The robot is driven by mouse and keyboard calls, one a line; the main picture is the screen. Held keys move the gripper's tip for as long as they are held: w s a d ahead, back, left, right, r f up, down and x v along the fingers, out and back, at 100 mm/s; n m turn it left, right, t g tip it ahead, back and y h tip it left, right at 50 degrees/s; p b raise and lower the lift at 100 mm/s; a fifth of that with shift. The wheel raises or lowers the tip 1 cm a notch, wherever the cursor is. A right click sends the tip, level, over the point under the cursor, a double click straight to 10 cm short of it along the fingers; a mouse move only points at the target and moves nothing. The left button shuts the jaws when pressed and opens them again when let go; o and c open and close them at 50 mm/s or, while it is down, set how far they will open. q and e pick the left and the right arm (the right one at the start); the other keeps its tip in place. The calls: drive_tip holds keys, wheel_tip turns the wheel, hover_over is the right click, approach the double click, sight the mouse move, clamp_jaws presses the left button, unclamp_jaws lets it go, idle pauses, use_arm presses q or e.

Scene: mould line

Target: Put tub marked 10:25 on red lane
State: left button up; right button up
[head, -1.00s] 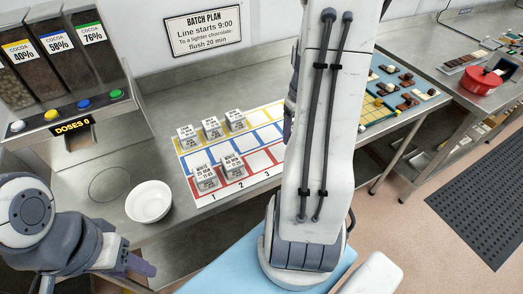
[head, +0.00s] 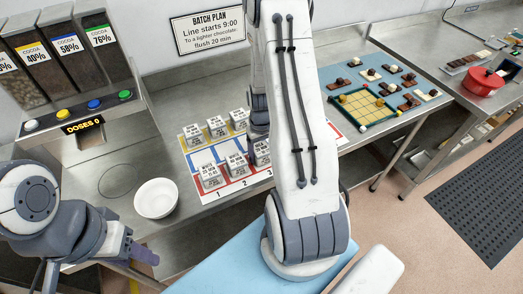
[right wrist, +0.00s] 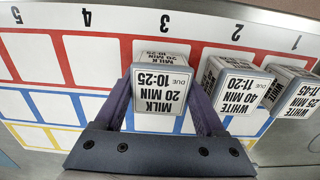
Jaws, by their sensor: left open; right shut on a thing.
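The tub marked 10:25 (right wrist: 158,90), a white-lidded cube labelled MILK 20 MIN, is between the purple fingers of my right gripper (right wrist: 163,110), which is shut on it. The tub is at square 3 of the red lane (right wrist: 90,50); I cannot tell whether its base touches the mat. In the head view the tub (head: 262,155) shows beside two other tubs, and my arm partly hides the right gripper (head: 259,135). My left gripper (head: 146,257) is open and empty at the lower left, in front of the counter.
White tubs marked 11:20 (right wrist: 232,88) and 11:45 (right wrist: 290,95) stand on red squares 2 and 1, close beside the held tub. Several tubs (head: 217,126) stand on the yellow lane. A white bowl (head: 156,197) is left of the mat. Red squares 4 and 5 are clear.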

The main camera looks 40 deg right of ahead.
sight(261, 149)
drive_tip(key=shift+f, duration=0.25)
drive_tip(key=o, duration=1.4)
drive_tip(key=shift+o, duration=0.2)
drive_tip(key=shift+r, duration=0.25)
wheel_tip(261, 149, up, 12)
drive_tip(key=shift+f+b, duration=0.1)
drive_tip(key=shift+b, duration=0.9)
